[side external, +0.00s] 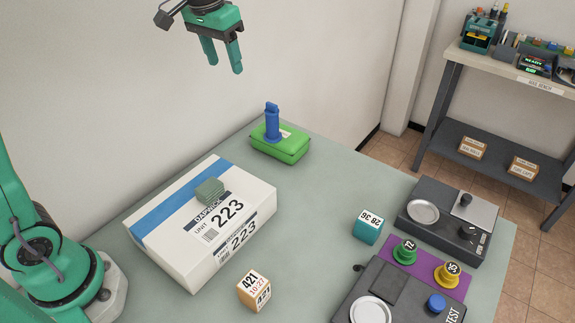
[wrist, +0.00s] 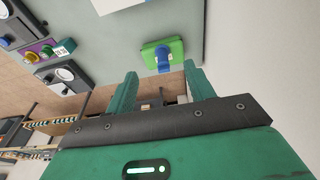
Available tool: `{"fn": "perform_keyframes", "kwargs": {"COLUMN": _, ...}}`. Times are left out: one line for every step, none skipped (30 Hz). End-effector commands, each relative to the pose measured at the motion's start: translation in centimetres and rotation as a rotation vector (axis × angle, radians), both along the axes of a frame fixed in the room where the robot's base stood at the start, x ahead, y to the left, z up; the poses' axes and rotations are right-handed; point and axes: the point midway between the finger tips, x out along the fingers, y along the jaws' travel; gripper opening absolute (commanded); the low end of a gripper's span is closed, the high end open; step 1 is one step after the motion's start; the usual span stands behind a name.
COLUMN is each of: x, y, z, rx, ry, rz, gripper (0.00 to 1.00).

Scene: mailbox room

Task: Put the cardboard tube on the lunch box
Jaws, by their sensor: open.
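A green box with rounded edges (side external: 283,149), which looks like the lunch box, lies at the far corner of the table. A blue upright object (side external: 272,122) stands on its top; it may be the tube, but I cannot tell its material. Both show in the wrist view, the green box (wrist: 175,46) and the blue object (wrist: 162,60), just beyond my fingertips. My gripper (side external: 223,64) is open and empty, high above and to the left of them in the side view. It also shows in the wrist view (wrist: 160,82).
A large white parcel (side external: 170,238) bears a small grey-green block (side external: 210,190). A teal cube (side external: 368,226), an orange-white cube (side external: 254,290), dark devices (side external: 445,220) and a purple mat (side external: 425,272) with pegs stand nearer. A wall runs behind the table.

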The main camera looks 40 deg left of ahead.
Motion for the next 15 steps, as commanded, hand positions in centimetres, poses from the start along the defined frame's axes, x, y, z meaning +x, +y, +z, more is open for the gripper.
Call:
{"fn": "perform_keyframes", "kwargs": {"x": -1.3, "y": 0.1, "z": 0.4, "rx": 0.000, "ry": -0.017, "rz": 0.000, "gripper": 0.53}}
{"fn": "perform_keyframes", "kwargs": {"x": -1.9, "y": 0.1, "z": 0.5, "rx": 0.000, "ry": -0.026, "rz": 0.000, "gripper": 0.53}}
{"fn": "perform_keyframes", "kwargs": {"x": -2.8, "y": 0.2, "z": 0.6, "rx": 0.000, "ry": -0.037, "rz": 0.000, "gripper": 0.53}}
{"fn": "perform_keyframes", "kwargs": {"x": -3.5, "y": 0.2, "z": 0.6, "rx": 0.000, "ry": -0.046, "rz": 0.000, "gripper": 0.53}}
{"fn": "perform_keyframes", "kwargs": {"x": -4.2, "y": 0.2, "z": 0.6, "rx": 0.000, "ry": -0.054, "rz": 0.000, "gripper": 0.53}}
{"fn": "perform_keyframes", "kwargs": {"x": -5.1, "y": 0.3, "z": 0.6, "rx": 0.000, "ry": -0.065, "rz": 0.000, "gripper": 0.53}}
{"fn": "perform_keyframes", "kwargs": {"x": -5.8, "y": 0.3, "z": 0.6, "rx": 0.000, "ry": -0.074, "rz": 0.000, "gripper": 0.53}}
{"fn": "perform_keyframes", "kwargs": {"x": -6.4, "y": 0.4, "z": 0.6, "rx": 0.000, "ry": -0.083, "rz": 0.000, "gripper": 0.53}}
{"fn": "perform_keyframes", "kwargs": {"x": -7.3, "y": 0.4, "z": 0.5, "rx": 0.000, "ry": -0.094, "rz": 0.000, "gripper": 0.53}}
{"fn": "perform_keyframes", "kwargs": {"x": -8.0, "y": 0.4, "z": 0.5, "rx": 0.000, "ry": -0.104, "rz": 0.000, "gripper": 0.53}}
{"fn": "perform_keyframes", "kwargs": {"x": -8.7, "y": 0.5, "z": 0.4, "rx": 0.000, "ry": -0.112, "rz": 0.000, "gripper": 0.53}}
{"fn": "perform_keyframes", "kwargs": {"x": -9.6, "y": 0.5, "z": 0.2, "rx": 0.000, "ry": -0.124, "rz": 0.001, "gripper": 0.53}}
{"fn": "perform_keyframes", "kwargs": {"x": -10.2, "y": 0.5, "z": 0.1, "rx": 0.000, "ry": -0.133, "rz": 0.001, "gripper": 0.53}}
{"fn": "perform_keyframes", "kwargs": {"x": -10.9, "y": 0.5, "z": -0.1, "rx": 0.000, "ry": -0.141, "rz": 0.001, "gripper": 0.53}}
{"fn": "perform_keyframes", "kwargs": {"x": -11.8, "y": 0.6, "z": -0.3, "rx": 0.000, "ry": -0.152, "rz": 0.001, "gripper": 0.53}}
